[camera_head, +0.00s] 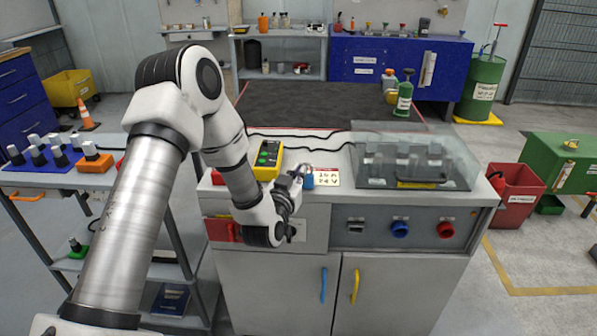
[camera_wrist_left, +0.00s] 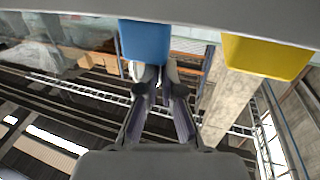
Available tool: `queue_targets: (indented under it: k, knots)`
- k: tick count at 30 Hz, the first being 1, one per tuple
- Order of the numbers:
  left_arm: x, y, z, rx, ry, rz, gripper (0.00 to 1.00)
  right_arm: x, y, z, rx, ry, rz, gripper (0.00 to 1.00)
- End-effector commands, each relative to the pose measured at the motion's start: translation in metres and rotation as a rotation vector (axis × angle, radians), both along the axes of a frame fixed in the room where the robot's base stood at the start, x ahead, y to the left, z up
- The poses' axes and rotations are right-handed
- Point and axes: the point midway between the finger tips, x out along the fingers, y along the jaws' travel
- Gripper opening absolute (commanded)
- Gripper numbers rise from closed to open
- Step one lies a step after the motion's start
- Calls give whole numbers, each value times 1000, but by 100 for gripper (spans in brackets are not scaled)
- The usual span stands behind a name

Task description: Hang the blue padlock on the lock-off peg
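The blue padlock (camera_head: 308,180) stands on the grey bench top, its shackle upward, beside a white and red label card (camera_head: 327,179). My left gripper (camera_head: 297,178) is right at the padlock's left side. In the left wrist view, which is upside down, the blue body of the padlock (camera_wrist_left: 147,40) is just past the fingertips (camera_wrist_left: 159,76). The fingertips are close together near the shackle; whether they grip it I cannot tell. I cannot make out the lock-off peg with certainty. My right gripper is out of view.
A yellow control box (camera_head: 268,160) stands left of the padlock. A clear cover (camera_head: 415,160) is to its right on the bench. A red part (camera_head: 222,230) is on the bench front, partly behind my arm. Blue (camera_head: 400,229) and red (camera_head: 445,230) knobs are on the front panel.

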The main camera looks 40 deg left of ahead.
Motion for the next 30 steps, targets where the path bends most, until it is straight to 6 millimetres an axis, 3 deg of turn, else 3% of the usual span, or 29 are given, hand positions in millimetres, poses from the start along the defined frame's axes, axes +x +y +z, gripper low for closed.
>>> queue_targets:
  k: [8, 11, 22, 30]
  knots:
    - [0, 0, -5, 0, 1, 0, 0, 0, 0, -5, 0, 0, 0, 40]
    - [0, 0, -4, -1, 2, 0, 31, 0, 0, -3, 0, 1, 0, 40]
    - [-6, -1, -5, -1, 3, 0, 31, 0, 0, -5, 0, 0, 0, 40]
    - [-56, -11, -10, -3, 5, 0, 31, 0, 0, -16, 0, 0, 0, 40]
